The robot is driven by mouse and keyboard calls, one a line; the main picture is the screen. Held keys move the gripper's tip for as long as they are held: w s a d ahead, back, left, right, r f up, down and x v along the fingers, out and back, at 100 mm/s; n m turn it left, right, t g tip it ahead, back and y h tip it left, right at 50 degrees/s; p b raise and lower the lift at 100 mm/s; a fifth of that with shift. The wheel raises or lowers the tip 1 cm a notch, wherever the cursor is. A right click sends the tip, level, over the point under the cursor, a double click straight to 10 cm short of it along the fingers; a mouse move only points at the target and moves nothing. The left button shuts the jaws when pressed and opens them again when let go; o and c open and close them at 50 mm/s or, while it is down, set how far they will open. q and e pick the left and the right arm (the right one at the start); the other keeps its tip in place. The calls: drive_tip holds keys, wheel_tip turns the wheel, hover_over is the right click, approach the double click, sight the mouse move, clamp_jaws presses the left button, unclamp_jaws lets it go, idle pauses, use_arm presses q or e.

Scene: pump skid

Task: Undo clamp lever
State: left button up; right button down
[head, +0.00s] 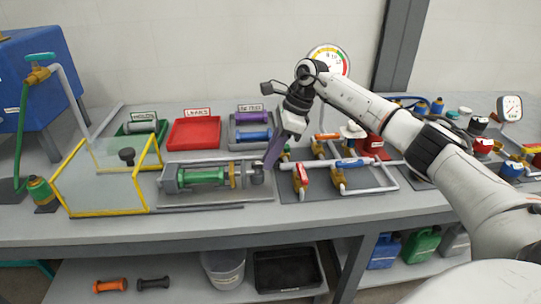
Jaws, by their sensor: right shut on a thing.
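The clamp assembly holds a green cylinder (205,176) lying flat in a grey frame on a tray (168,205). A brass-coloured ring (232,177) and a dark fitting (256,175) are at its right end. My right gripper (270,163) reaches down from the upper right, its dark fingers shut at this right end. What they grip is largely hidden by the fingers; it appears to be the clamp lever. My left gripper is not in view.
A yellow-framed clear guard (101,209) with a black knob stands left of the cylinder. Behind are a green tray, a red tray (194,134) and a grey tray with purple and blue cylinders. Pipework with a red-handled valve (301,177) and a blue-handled valve lies close on the right.

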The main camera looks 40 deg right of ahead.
drive_tip(key=shift+w+d+n, duration=0.1)
drive_tip(key=shift+n, duration=0.2)
idle(0.4)
drive_tip(key=c, duration=2)
unclamp_jaws()
drive_tip(key=shift+r, duration=0.15)
drive_tip(key=v, duration=1)
drive_tip(key=shift+w+d+b, duration=0.1)
drive_tip(key=shift+b, duration=0.2)
